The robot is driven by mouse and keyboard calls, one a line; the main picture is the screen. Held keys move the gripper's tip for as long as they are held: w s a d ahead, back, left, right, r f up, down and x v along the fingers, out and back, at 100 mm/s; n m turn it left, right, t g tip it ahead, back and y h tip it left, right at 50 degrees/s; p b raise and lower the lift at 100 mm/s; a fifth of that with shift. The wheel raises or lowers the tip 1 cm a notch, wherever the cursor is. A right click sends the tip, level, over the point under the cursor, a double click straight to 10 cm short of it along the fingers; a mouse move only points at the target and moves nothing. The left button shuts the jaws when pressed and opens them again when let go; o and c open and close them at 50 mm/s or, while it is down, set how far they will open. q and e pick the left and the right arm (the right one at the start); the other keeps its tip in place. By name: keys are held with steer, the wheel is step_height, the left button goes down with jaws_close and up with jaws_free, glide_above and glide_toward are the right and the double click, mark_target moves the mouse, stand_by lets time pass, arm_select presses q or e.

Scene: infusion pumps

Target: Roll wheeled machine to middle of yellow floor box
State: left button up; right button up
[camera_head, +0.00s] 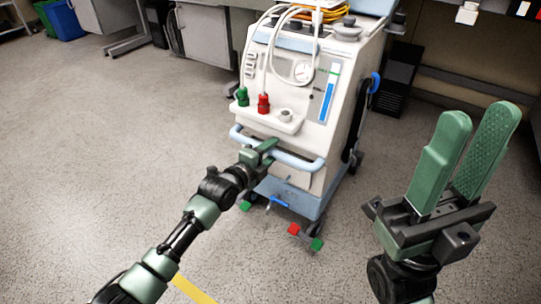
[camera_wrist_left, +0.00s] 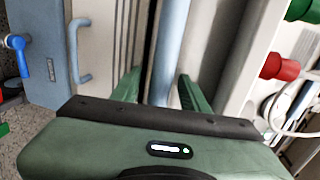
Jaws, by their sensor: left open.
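The wheeled machine (camera_head: 315,110) is a white and light-blue medical cart. It stands upright in the middle of the head view, with a blue front handle bar (camera_head: 290,157). My left gripper (camera_head: 262,150) is at the left part of this bar. In the left wrist view the bar (camera_wrist_left: 171,45) passes between the open green fingers of the left gripper (camera_wrist_left: 160,88). I cannot tell if they touch it. My right gripper (camera_head: 481,112) is in the right foreground, its fingers apart and empty. A piece of yellow floor line (camera_head: 192,290) shows at the bottom; the rest of the box is out of view.
Green and red pedals or casters (camera_head: 305,236) show at the machine's base. Behind are a grey cabinet (camera_head: 210,42), a blue bin (camera_head: 64,20) and a workbench (camera_head: 470,60) with a dark unit (camera_head: 398,78) under it. The speckled floor (camera_head: 90,150) at left is clear.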

arm_select(q)
steer(key=shift+c, duration=0.4)
jaws_close()
stand_by(1.1)
